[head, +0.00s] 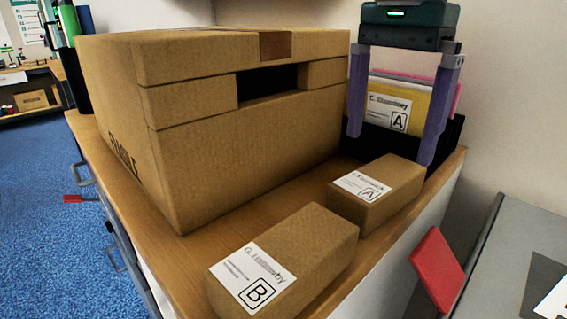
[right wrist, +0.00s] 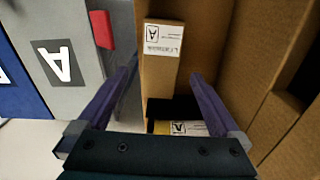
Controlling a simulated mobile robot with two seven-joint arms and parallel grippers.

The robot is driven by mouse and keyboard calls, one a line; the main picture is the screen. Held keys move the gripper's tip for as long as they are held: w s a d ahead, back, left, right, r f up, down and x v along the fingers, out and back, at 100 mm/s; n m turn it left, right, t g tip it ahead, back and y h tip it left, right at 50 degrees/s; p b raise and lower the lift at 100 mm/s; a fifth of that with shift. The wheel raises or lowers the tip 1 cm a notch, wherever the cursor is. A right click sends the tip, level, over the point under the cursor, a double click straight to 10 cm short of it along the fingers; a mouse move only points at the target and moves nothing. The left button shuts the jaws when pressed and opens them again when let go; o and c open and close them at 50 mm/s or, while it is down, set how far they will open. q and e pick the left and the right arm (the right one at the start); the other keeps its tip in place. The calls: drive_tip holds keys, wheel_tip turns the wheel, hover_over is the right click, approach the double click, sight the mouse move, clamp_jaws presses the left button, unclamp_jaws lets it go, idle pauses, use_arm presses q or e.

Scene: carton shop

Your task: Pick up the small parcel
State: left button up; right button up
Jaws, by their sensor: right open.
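Two small brown parcels lie on the wooden top in the head view. The one labelled A (head: 385,205) lies farther back, and the one labelled B (head: 318,240) lies nearer the front. My right gripper (head: 390,146) is open and empty, its purple fingers pointing down behind and above parcel A, in front of the folders. In the right wrist view parcel A (right wrist: 160,72) shows beyond and between the fingers of the right gripper (right wrist: 163,72), apart from them. My left gripper is not in view.
A large brown carton (head: 240,140) with a dark hand slot stands left of the parcels. A black holder with folders (head: 395,98) stands at the back right. A grey surface (head: 520,250) with a red piece (head: 438,268) lies at the right. Blue floor (head: 50,220) is at the left.

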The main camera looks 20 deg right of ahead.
sight(381, 174)
drive_tip(key=shift+s+f, duration=0.2)
drive_tip(key=shift+f, duration=0.8)
drive_tip(key=f, duration=0.5)
drive_tip(key=shift+w+d, duration=0.15)
drive_tip(key=shift+w, duration=0.1)
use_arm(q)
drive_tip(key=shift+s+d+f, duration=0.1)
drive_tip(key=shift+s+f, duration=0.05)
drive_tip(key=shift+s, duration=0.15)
use_arm(e)
drive_tip(key=shift+c, duration=0.2)
drive_tip(key=c, duration=1.4)
drive_tip(key=shift+r, duration=0.1)
drive_tip(key=shift+c, duration=0.2)
